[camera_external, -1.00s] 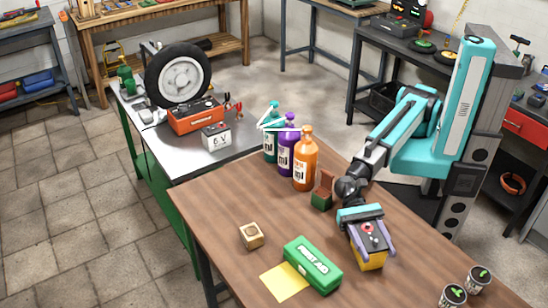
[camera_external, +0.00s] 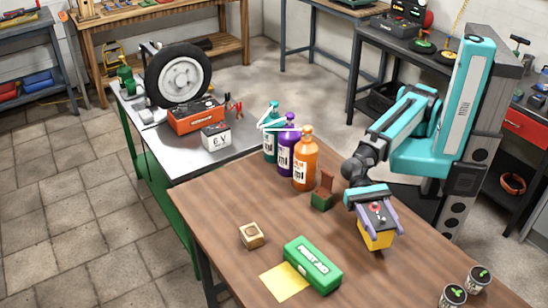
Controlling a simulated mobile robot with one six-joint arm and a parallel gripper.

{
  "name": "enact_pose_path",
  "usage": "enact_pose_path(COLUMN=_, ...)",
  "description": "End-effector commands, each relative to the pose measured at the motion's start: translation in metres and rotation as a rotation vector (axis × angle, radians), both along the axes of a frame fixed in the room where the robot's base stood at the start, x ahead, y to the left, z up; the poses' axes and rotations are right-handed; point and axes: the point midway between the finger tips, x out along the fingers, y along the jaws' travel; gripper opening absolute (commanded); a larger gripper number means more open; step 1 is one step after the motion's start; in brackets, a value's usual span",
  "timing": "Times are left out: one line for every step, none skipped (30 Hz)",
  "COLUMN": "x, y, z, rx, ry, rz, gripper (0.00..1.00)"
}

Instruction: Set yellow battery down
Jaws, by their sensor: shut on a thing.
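The yellow battery (camera_external: 375,237) has a dark top and a yellow lower body. My gripper (camera_external: 376,213) is shut on it from above, with a purple finger on each side. The battery is over the right part of the brown wooden table (camera_external: 215,215). It looks slightly tilted. I cannot tell from this view whether its underside touches the table or hangs just above it.
A green box (camera_external: 313,265) and a yellow sheet (camera_external: 285,283) lie to the front left. A wooden cube (camera_external: 251,235) is farther left. Two cups (camera_external: 453,296) are at the front right.

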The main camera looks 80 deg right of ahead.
Motion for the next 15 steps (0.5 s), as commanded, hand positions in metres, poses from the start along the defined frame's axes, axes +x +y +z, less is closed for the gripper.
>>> enact_pose_path(x=-0.003, y=-0.008, z=0.003, rx=0.002, ry=0.002, rz=0.0, gripper=0.0)
enact_pose_path(x=-0.004, y=-0.011, z=0.003, rx=0.003, ry=0.002, rz=0.0, gripper=0.0)
enact_pose_path(x=-0.005, y=-0.015, z=0.003, rx=0.003, ry=0.002, rz=0.0, gripper=0.0)
enact_pose_path(x=-0.006, y=-0.018, z=0.003, rx=0.003, ry=0.002, rz=0.001, gripper=0.0)
enact_pose_path(x=-0.007, y=-0.021, z=0.003, rx=0.003, ry=0.002, rz=0.001, gripper=0.0)
enact_pose_path(x=-0.008, y=-0.024, z=0.003, rx=0.003, ry=0.002, rz=0.001, gripper=0.0)
enact_pose_path(x=-0.009, y=-0.027, z=0.004, rx=0.003, ry=0.002, rz=0.002, gripper=0.0)
enact_pose_path(x=-0.01, y=-0.03, z=0.004, rx=0.004, ry=0.002, rz=0.002, gripper=0.0)
enact_pose_path(x=-0.011, y=-0.033, z=0.004, rx=0.004, ry=0.002, rz=0.002, gripper=0.0)
enact_pose_path(x=-0.012, y=-0.036, z=0.004, rx=0.004, ry=0.002, rz=0.002, gripper=0.0)
enact_pose_path(x=-0.011, y=-0.034, z=0.002, rx=0.005, ry=0.001, rz=0.003, gripper=0.0)
enact_pose_path(x=-0.011, y=-0.033, z=0.002, rx=0.005, ry=0.001, rz=0.004, gripper=0.0)
enact_pose_path(x=-0.011, y=-0.033, z=0.002, rx=0.005, ry=0.001, rz=0.004, gripper=0.0)
enact_pose_path(x=-0.011, y=-0.033, z=0.002, rx=0.005, ry=0.001, rz=0.005, gripper=0.0)
enact_pose_path(x=-0.011, y=-0.033, z=0.002, rx=0.005, ry=0.0, rz=0.005, gripper=0.0)
